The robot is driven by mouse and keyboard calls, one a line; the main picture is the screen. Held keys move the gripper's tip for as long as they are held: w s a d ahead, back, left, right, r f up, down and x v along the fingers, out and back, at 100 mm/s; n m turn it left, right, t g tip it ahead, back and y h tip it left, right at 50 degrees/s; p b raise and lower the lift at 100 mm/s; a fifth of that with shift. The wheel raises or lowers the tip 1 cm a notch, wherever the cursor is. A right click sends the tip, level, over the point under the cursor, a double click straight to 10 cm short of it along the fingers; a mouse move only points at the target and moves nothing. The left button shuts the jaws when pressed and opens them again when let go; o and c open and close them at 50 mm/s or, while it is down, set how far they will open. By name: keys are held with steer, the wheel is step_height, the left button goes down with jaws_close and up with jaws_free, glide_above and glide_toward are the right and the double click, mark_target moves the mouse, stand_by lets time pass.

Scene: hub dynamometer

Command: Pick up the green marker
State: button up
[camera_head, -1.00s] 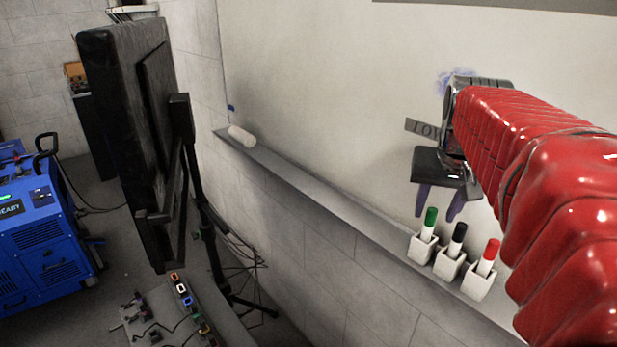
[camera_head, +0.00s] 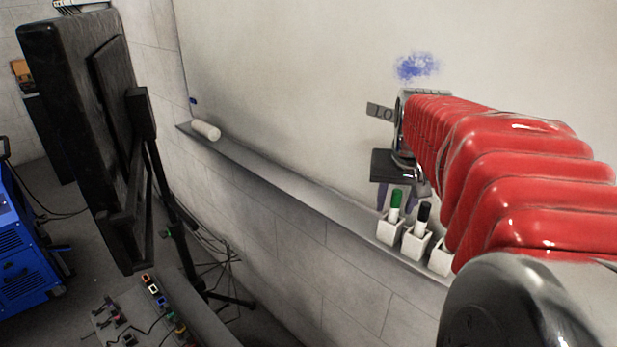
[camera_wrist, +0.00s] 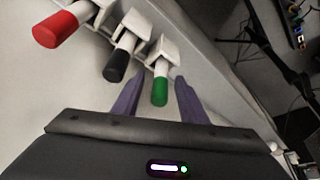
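The green marker (camera_head: 396,203) stands cap up in a small white holder (camera_head: 389,230) on the ledge. In the wrist view its green cap (camera_wrist: 160,92) shows between my gripper's two purple fingers (camera_wrist: 160,75). My gripper (camera_head: 396,200) is open, with a gap on either side of the marker; I cannot tell exactly how deep the fingers reach around it. The black marker (camera_head: 422,216) stands in its own holder just to the right. The red marker (camera_wrist: 58,29) shows in the wrist view; in the head view my arm hides it.
The narrow ledge (camera_head: 290,188) runs along the whiteboard (camera_head: 290,80), with a white roll (camera_head: 206,130) at its far left end. A black screen on a stand (camera_head: 85,140) is at the left. A table with small coloured parts (camera_head: 150,310) is below.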

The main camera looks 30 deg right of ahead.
jaws_close()
stand_by(0.4)
steer(key=shift+r, duration=0.1)
step_height(320, 180, up, 10)
steer(key=shift+f, duration=0.1)
stand_by(0.5)
stand_by(0.5)
